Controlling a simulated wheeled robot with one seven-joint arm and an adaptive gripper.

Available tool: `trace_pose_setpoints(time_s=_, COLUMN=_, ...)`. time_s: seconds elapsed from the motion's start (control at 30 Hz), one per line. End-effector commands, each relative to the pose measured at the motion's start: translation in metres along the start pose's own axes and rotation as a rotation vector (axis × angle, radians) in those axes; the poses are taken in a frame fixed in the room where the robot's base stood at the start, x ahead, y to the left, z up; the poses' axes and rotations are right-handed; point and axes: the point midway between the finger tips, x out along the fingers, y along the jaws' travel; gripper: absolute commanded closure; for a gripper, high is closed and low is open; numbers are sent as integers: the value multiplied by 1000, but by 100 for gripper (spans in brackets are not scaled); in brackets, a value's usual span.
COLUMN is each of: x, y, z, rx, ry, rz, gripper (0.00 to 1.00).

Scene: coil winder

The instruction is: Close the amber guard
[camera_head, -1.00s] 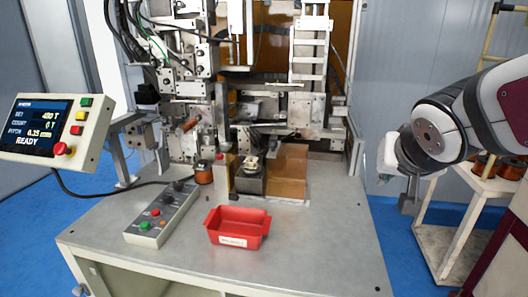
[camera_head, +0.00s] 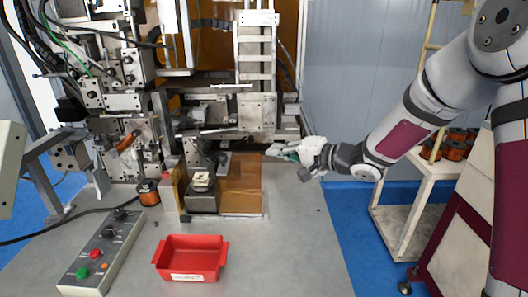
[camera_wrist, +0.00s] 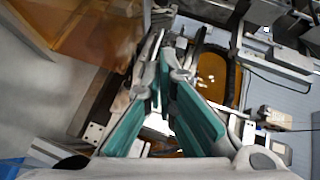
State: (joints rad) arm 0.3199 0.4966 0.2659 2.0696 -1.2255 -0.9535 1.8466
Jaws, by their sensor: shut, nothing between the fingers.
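An amber see-through panel (camera_head: 240,182), which looks like the guard, stands low on the table at the right of the fixture in the head view. In the wrist view an amber sheet (camera_wrist: 95,35) fills the upper left, beside my fingers. I cannot tell its hinge or exact angle. My gripper (camera_head: 274,151) is at the machine's right side, just right of and above the low amber panel in the head view. In the wrist view my teal-padded gripper (camera_wrist: 166,72) is shut and empty. No contact with the amber sheet is clear.
The winding machine (camera_head: 205,112) rises behind the fixture (camera_head: 203,198). A red bin (camera_head: 190,258), a control box (camera_head: 100,255) and a copper spool (camera_head: 148,192) stand on the grey table. The table's right front is clear. A rack (camera_head: 405,215) with spools stands right.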

Motion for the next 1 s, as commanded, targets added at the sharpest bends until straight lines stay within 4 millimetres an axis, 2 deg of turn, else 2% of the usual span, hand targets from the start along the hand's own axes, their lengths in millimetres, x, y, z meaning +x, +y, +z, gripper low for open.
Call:
trace_pose_setpoints(time_s=0.47, x=91, y=0, z=1, rx=-1, ry=-1, rz=1, gripper=100)
trace_pose_setpoints(time_s=0.5, x=95, y=0, z=8, rx=-1, ry=-3, rz=2, gripper=100)
trace_pose_setpoints(time_s=0.7, x=111, y=0, z=24, rx=-1, ry=0, rz=3, gripper=100)
trace_pose_setpoints(time_s=1.0, x=116, y=1, z=28, rx=-2, ry=3, rz=3, gripper=100)
